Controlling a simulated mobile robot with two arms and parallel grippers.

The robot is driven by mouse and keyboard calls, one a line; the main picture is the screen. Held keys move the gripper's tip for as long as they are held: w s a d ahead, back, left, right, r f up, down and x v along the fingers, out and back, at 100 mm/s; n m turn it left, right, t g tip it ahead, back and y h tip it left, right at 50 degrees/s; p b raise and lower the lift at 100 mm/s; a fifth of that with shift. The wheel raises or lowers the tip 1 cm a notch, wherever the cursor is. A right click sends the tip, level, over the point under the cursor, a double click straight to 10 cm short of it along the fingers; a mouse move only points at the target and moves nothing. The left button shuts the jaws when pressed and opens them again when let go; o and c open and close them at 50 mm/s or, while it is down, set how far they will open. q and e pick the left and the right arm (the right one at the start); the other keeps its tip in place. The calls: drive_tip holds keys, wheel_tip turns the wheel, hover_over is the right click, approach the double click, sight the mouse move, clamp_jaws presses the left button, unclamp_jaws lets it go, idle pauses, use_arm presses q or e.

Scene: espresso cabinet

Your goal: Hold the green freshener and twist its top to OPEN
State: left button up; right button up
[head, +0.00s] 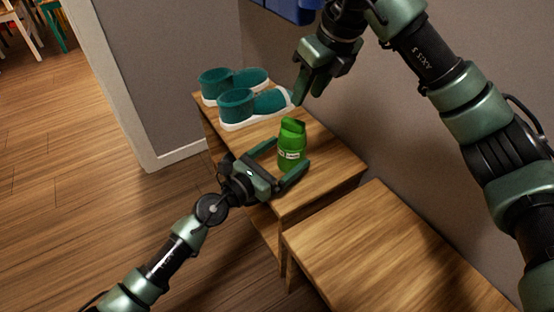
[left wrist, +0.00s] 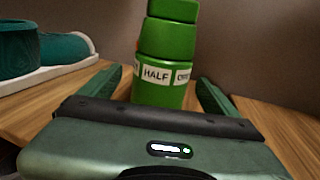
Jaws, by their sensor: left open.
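The green freshener (head: 291,140) stands upright on the wooden bench, with a narrower top above a white label band. In the left wrist view the freshener (left wrist: 166,45) stands between the fingers. Its band reads "HALF", with parts of other words at the sides. My left gripper (head: 292,153) is open, with one finger on each side of the freshener's lower body; gaps show between the fingers and the body. My right gripper (head: 309,90) hangs above and behind the freshener, apart from its top, with fingers pointing down. Its finger gap is unclear from this angle.
Teal shoes with white soles (head: 238,108) stand on the bench (head: 335,169) behind and left of the freshener. A second wooden surface (head: 390,250) lies in front to the right. A grey wall (head: 385,130) runs along the right side. A blue object (head: 290,8) is at the top.

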sight(298, 145)
use_arm(q)
drive_tip(key=x, duration=0.5)
